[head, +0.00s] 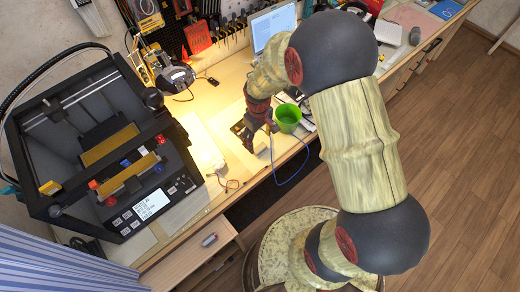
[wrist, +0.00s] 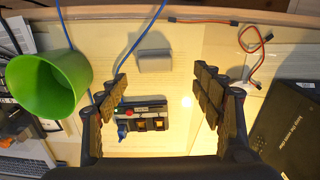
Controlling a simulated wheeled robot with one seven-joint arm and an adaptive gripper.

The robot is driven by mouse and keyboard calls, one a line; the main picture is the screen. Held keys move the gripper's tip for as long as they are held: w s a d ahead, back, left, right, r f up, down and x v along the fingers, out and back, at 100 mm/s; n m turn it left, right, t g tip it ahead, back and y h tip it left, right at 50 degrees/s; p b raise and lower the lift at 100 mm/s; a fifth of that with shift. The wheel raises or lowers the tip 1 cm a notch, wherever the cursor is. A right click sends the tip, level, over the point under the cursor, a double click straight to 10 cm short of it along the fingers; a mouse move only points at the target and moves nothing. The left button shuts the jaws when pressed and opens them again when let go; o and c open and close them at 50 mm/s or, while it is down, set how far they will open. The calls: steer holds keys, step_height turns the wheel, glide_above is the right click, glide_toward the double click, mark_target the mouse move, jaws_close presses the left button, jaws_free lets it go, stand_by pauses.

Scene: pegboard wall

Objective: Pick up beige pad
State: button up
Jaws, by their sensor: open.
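A small pale grey-beige block (wrist: 154,60), which may be the beige pad, lies flat on the bright desk top in the wrist view. It is beyond my fingertips, near the middle. My gripper (wrist: 163,92) is open, with one dark segmented finger on each side and nothing between them held. In the head view my gripper (head: 256,136) hangs low over the desk beside the green cup. I cannot tell its exact height above the desk.
A green cup (wrist: 48,85) stands left of my fingers. A small black circuit module (wrist: 147,113) lies between and below them. Blue and orange cables (wrist: 250,40) cross the desk. A black box (wrist: 288,120) is at right. A 3D printer (head: 100,140) stands left.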

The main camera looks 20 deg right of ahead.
mark_target(260, 148)
steer(key=f, duration=0.2)
steer(key=f+b, duration=0.1)
steer(key=f, duration=0.2)
steer(key=f+b, duration=0.1)
steer(key=f, duration=0.1)
steer(key=shift+w+d+f, duration=0.25)
steer(key=shift+w+d, duration=0.05)
steer(key=shift+d, duration=0.05)
steer(key=c, duration=1.1)
steer(key=shift+c, duration=0.3)
